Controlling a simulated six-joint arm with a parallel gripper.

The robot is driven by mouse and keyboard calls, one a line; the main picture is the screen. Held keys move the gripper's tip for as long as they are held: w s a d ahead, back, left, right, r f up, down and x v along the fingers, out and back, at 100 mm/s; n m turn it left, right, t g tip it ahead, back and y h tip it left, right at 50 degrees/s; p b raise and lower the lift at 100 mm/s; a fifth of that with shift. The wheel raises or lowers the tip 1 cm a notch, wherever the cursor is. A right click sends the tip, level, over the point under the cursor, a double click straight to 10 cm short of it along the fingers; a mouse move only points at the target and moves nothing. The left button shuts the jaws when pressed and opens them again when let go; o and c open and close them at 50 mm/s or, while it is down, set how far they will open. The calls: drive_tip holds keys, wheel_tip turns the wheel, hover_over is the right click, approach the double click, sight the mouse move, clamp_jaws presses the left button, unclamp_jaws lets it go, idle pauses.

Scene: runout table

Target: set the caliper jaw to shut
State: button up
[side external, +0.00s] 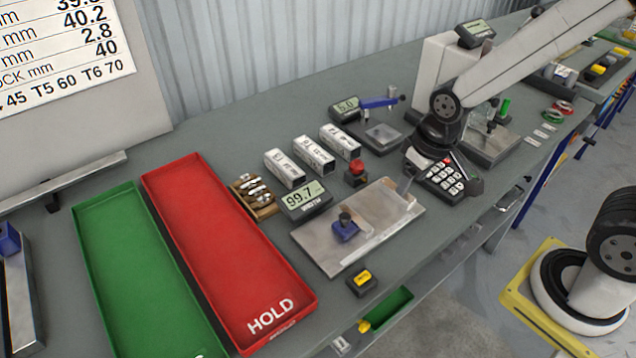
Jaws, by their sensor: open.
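The likely caliper is a flat grey plate (335,258) on the bench, with a blue sliding jaw (345,230) that has a dark knob on top. The blue jaw stands toward the plate's left half, with bare plate to its right. A display (305,200) beside the plate's far left edge reads 99.7. My gripper (441,187) is open and empty, to the right of the blue jaw and well apart from it. It is by the plate's right end and overlaps a dark keypad in the picture. Its exact height above the bench cannot be told.
A red HOLD tray (215,250) and a green tray (135,270) lie at left. A red button (355,172) and several white boxes stand behind the plate. A yellow-topped button (362,283) sits in front. Another display (345,108) reads 5.0, beside a blue-handled gauge (380,102).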

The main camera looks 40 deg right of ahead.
drive_tip(key=r+n+g, duration=0.2)
hover_over(344, 216)
drive_tip(key=shift+f, duration=0.15)
drive_tip(key=shift+f, duration=0.1)
drive_tip(key=shift+f, duration=3.85)
drive_tip(key=shift+c, duration=0.2)
clamp_jaws()
